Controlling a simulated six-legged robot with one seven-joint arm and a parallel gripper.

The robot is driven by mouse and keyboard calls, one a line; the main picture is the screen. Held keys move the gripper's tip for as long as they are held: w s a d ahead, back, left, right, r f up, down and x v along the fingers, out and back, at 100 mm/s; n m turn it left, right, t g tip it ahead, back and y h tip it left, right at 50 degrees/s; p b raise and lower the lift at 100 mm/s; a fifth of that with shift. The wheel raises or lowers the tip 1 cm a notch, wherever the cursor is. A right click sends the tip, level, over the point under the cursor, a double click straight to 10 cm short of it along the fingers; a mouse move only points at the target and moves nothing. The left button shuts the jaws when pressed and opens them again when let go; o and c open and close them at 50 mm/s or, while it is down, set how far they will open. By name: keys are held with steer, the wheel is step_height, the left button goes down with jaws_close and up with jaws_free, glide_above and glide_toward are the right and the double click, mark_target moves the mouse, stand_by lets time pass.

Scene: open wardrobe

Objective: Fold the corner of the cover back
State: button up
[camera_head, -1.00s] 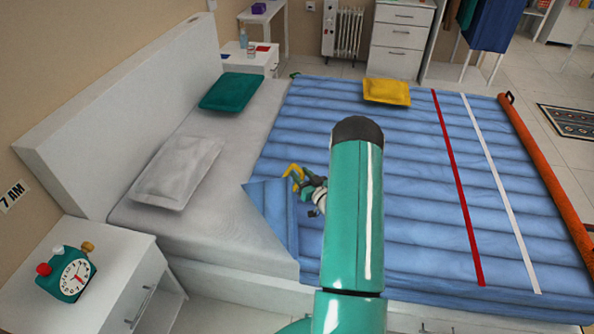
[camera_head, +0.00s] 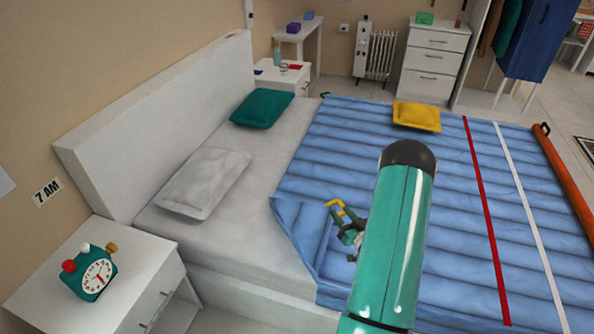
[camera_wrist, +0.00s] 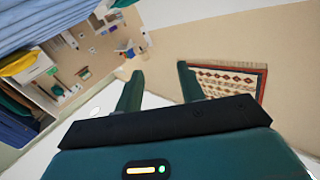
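The blue quilted cover (camera_head: 350,150) lies over most of the bed. Its near left corner (camera_head: 293,222) is turned back as a triangular flap, baring some of the grey mattress (camera_head: 225,235). The cover (camera_wrist: 40,30) shows there at the upper left.
A grey pillow (camera_head: 203,182), a green pillow (camera_head: 262,108) and a yellow cushion (camera_head: 417,116) lie on the bed. A nightstand (camera_head: 130,255) with an alarm clock (camera_head: 93,274) stands at the near left. An orange roll (camera_head: 570,180) lies along the bed's foot.

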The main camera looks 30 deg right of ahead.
steer(key=w+a+r+n+g+h, duration=0.1)
steer(key=w+a+r+g, duration=0.3)
steer(key=r, duration=0.5)
steer(key=w+a+r+n+g+h, duration=0.1)
steer(key=w+a+r, duration=0.2)
steer(key=w+r, duration=0.45)
steer(key=s+a+r+g, duration=0.25)
steer(key=a+r, duration=0.35)
steer(key=r, duration=0.3)
steer(key=s+a+r+g+y, duration=0.2)
steer(key=s+a+r, duration=0.2)
steer(key=s+a, duration=0.7)
steer(key=s+a+r+n+g+y, duration=0.1)
steer(key=s+a+r+g, duration=0.2)
steer(key=s+a, duration=0.9)
steer(key=shift+s+r+y, duration=0.4)
steer(key=shift+s+r, duration=0.45)
steer(key=shift+s, duration=0.2)
steer(key=shift+a, duration=0.1)
stand_by(0.8)
